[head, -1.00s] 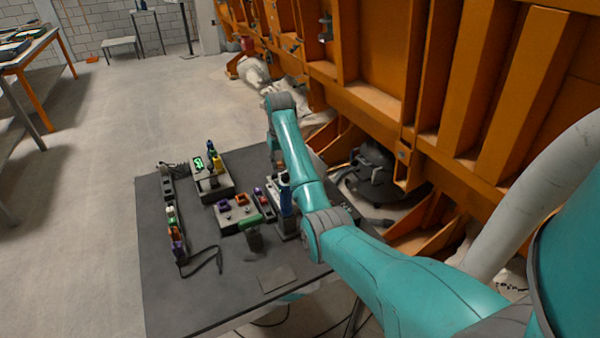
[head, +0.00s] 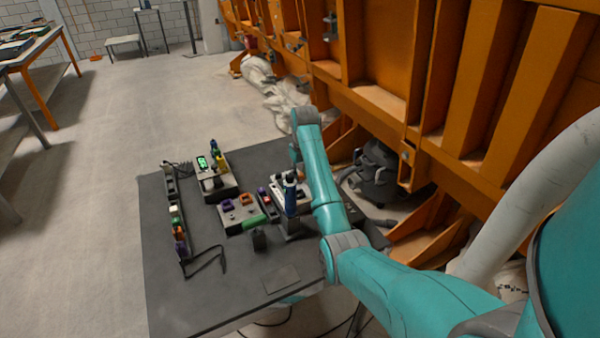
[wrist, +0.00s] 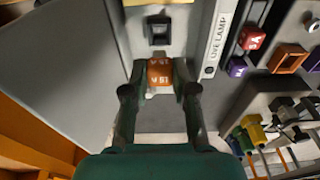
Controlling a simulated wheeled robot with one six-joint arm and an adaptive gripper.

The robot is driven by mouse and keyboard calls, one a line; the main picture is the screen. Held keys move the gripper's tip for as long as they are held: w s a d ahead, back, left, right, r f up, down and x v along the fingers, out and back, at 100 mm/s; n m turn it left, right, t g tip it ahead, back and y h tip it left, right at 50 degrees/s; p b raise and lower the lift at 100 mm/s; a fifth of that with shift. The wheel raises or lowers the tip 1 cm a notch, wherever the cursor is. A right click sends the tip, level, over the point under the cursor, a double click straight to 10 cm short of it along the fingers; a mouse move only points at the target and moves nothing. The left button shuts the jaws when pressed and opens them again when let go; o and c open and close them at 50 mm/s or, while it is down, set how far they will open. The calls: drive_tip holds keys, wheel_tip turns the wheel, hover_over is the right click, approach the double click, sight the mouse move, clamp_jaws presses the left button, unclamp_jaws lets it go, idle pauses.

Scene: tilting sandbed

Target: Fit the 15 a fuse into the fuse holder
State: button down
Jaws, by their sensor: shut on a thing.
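My gripper (wrist: 160,95) is shut on an orange-brown fuse (wrist: 160,72) in the wrist view, with upside-down white markings that look like 15. A dark square socket (wrist: 158,29), which looks like the fuse holder, is on a grey panel just beyond the fuse. The fuse appears apart from the socket, with grey surface showing between them; their height difference is hard to tell. In the head view my arm reaches over the right side of the dark table, and the fuse and fingertips cannot be made out.
In the head view a dark blue upright object (head: 291,195) stands near my arm. A meter with a green display (head: 202,162) is farther back.

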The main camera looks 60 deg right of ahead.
sight(300, 183)
drive_tip(key=shift+f, duration=2.05)
drive_tip(key=shift+f, duration=1.25)
drive_tip(key=shift+c, duration=1.8)
unclamp_jaws()
drive_tip(key=shift+r, duration=0.15)
drive_tip(key=shift+r, duration=3.9)
